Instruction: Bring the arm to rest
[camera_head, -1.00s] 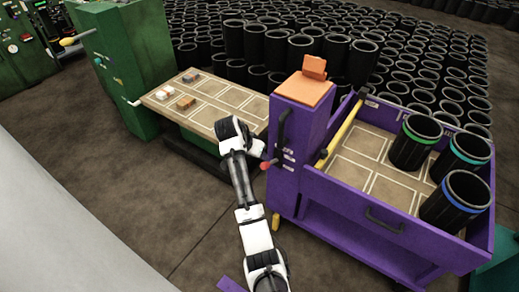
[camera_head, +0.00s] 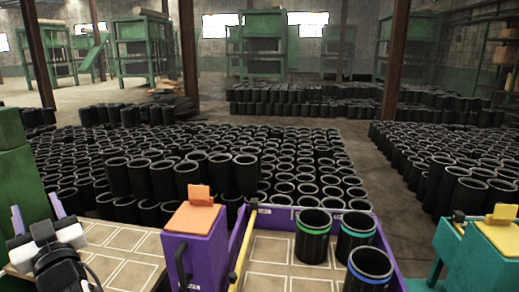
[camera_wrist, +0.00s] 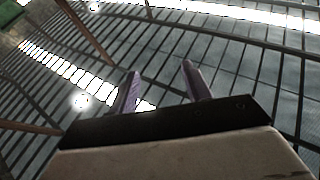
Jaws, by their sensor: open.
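My gripper (camera_wrist: 160,82) shows in the wrist view with its two purple fingers apart and nothing between them. It points up toward the roof beams and bright skylights. In the head view part of my arm (camera_head: 68,236), white and black, stands at the lower left in front of the tan table.
The tan table (camera_head: 125,262) with marked rectangles lies at the lower left, beside a green machine (camera_head: 20,175). A teal cart (camera_head: 480,250) is at the lower right. Many black sleeves (camera_head: 290,165) cover the floor behind. Brown pillars (camera_head: 188,50) and green racks stand farther back.

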